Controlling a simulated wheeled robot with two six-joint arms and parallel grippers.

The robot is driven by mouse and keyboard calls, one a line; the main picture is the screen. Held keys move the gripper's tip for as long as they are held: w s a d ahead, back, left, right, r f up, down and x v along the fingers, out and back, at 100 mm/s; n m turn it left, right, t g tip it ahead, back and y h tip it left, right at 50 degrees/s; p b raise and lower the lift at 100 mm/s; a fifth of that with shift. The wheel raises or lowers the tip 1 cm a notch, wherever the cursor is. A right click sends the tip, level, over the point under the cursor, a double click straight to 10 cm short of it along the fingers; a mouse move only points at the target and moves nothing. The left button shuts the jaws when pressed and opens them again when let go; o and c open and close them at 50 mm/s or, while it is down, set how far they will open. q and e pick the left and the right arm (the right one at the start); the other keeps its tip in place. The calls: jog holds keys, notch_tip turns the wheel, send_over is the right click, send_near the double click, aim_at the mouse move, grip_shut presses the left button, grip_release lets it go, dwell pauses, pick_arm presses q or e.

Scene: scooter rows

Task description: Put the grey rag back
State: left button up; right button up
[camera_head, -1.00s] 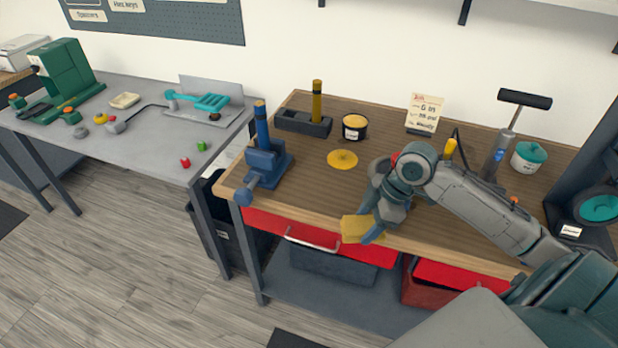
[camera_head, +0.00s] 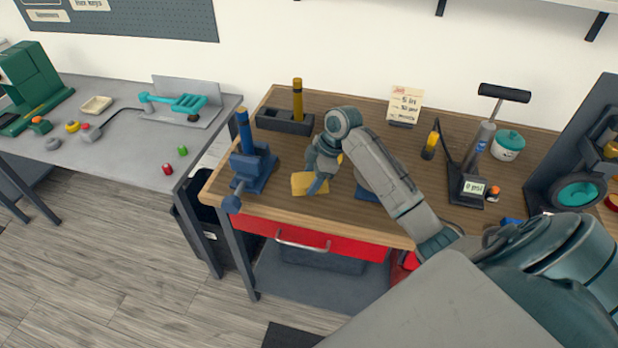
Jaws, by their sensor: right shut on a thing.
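My right gripper (camera_head: 318,184) is shut on a yellow, cloth-like piece (camera_head: 303,184), held over the front left of the wooden workbench (camera_head: 285,208), just right of the blue vise (camera_head: 252,168). I cannot tell whether the yellow piece touches the bench top. I cannot make out a grey rag. A blue piece (camera_head: 366,194) shows on the bench, partly hidden by my right arm. My left gripper is not in view.
A dark holder (camera_head: 285,122) with a yellow-handled tool stands at the back left. A note card (camera_head: 405,105), a pump (camera_head: 480,145) and a teal-lidded pot (camera_head: 508,146) stand to the right. A red drawer (camera_head: 320,238) is under the bench front. A grey table (camera_head: 120,150) is at left.

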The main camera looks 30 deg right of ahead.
aim_at(309, 183)
jog(key=shift+w, duration=0.75)
jog(key=shift+f+p, duration=0.25)
jog(key=shift+p, duration=0.05)
notch_tip(309, 183, down, 3)
jog(key=shift+r+p, duration=0.1)
jog(key=shift+p, duration=0.7)
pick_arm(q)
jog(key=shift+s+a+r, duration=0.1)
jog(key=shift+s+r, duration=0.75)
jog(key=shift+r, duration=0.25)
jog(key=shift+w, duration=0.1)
pick_arm(e)
jog(key=shift+f, duration=0.2)
jog(key=shift+f, duration=0.15)
jog(key=o, duration=0.9)
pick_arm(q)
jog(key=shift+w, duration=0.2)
